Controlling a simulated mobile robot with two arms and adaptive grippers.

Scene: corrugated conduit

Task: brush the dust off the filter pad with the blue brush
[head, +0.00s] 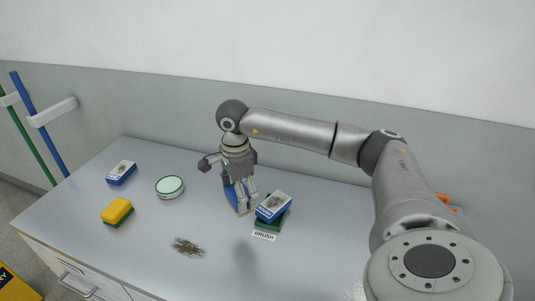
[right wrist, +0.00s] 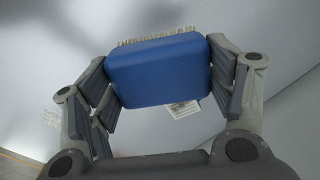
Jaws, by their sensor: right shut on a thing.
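My right gripper (head: 240,205) is low over the table in the head view, shut on the blue brush (head: 230,194). In the right wrist view the brush (right wrist: 158,70) sits between the fingers of the right gripper (right wrist: 163,85), with pale bristles along its upper edge. Just right of the gripper, a blue-and-white box-like block (head: 274,206) with a dark patch on top lies on a dark green piece (head: 275,225). A grey-brown clump (head: 187,247) lies at the front. I cannot tell which thing is the filter pad. My left gripper is not in view.
A white label reading BRUSH (head: 264,237) lies in front of the green piece. A yellow-and-green sponge (head: 117,212), a round pale-green-topped tin (head: 170,187) and another blue-and-white block (head: 121,172) stand at the left.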

